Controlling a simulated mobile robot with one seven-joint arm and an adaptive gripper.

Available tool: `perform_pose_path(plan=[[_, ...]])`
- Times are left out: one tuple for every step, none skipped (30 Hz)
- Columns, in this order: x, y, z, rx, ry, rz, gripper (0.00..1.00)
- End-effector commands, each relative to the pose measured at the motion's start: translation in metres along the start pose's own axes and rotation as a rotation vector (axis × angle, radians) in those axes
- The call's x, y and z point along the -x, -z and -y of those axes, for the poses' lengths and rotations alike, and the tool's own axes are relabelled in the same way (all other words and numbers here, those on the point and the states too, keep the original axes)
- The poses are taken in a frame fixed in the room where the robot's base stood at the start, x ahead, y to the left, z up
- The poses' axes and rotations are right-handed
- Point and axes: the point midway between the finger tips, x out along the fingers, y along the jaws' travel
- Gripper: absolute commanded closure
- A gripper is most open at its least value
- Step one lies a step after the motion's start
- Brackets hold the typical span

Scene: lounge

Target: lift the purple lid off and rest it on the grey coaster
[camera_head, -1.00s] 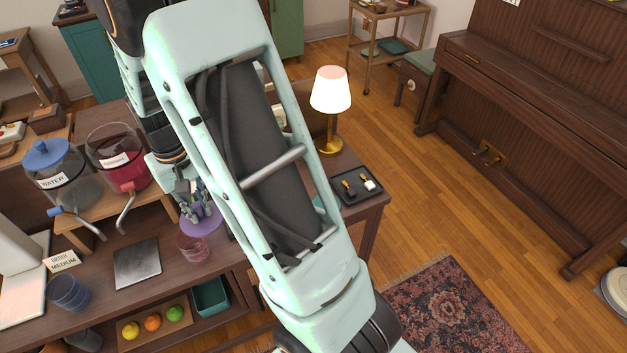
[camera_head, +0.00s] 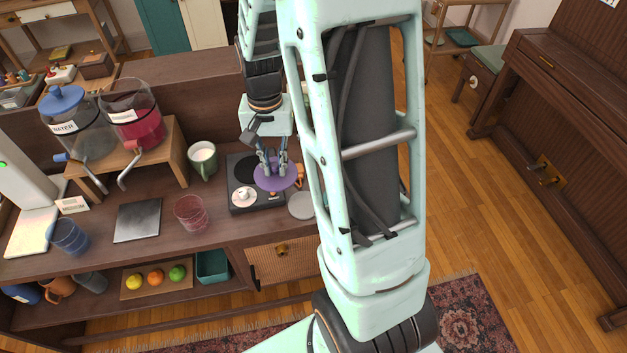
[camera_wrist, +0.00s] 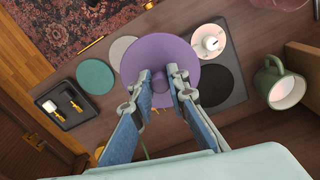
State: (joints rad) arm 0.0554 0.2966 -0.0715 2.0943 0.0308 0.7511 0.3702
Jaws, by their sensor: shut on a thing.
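The purple lid (camera_head: 266,183) is a round disc with a small knob. My gripper (camera_head: 274,168) is shut on that knob and carries the lid above the counter, over the right part of a dark two-plate unit. In the wrist view the lid (camera_wrist: 160,48) hangs below my gripper (camera_wrist: 161,82), its edge by the grey coaster. The grey coaster (camera_head: 302,206) is a flat disc to the right of the dark unit, partly hidden by my arm; it also shows in the wrist view (camera_wrist: 117,50). The pinkish cup (camera_head: 191,213) stands open on the counter.
The dark unit (camera_head: 240,172) bears a small white piece. A green mug (camera_head: 203,160) stands left of it. A teal coaster (camera_wrist: 96,78) and a black tray (camera_wrist: 74,121) lie beyond the grey coaster. Two drink dispensers and a dark square mat (camera_head: 137,221) are farther left.

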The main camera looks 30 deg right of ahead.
Motion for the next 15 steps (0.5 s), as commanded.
perform_pose_path(plan=[[-0.013, 0.0, -0.013, -0.113, 0.001, -0.001, 1.0], [-0.015, 0.0, -0.02, -0.183, 0.001, -0.001, 1.0], [-0.018, -0.001, -0.029, -0.272, 0.001, -0.001, 1.0], [-0.02, -0.002, -0.035, -0.338, 0.001, 0.0, 1.0], [-0.022, -0.003, -0.041, -0.399, 0.001, -0.001, 1.0], [-0.024, -0.004, -0.048, -0.477, 0.001, -0.001, 1.0], [-0.026, -0.004, -0.053, -0.53, 0.001, -0.001, 1.0], [-0.027, -0.005, -0.058, -0.578, 0.001, -0.001, 1.0], [-0.028, -0.006, -0.063, -0.636, 0.001, -0.001, 1.0], [-0.029, -0.007, -0.066, -0.673, 0.0, -0.001, 1.0], [-0.03, -0.008, -0.069, -0.706, 0.0, 0.0, 1.0], [-0.03, -0.009, -0.072, -0.742, 0.0, 0.0, 1.0], [-0.031, -0.009, -0.074, -0.762, -0.001, 0.0, 1.0], [-0.031, -0.009, -0.075, -0.779, -0.001, 0.0, 1.0], [-0.031, -0.01, -0.076, -0.794, -0.001, 0.0, 1.0]])
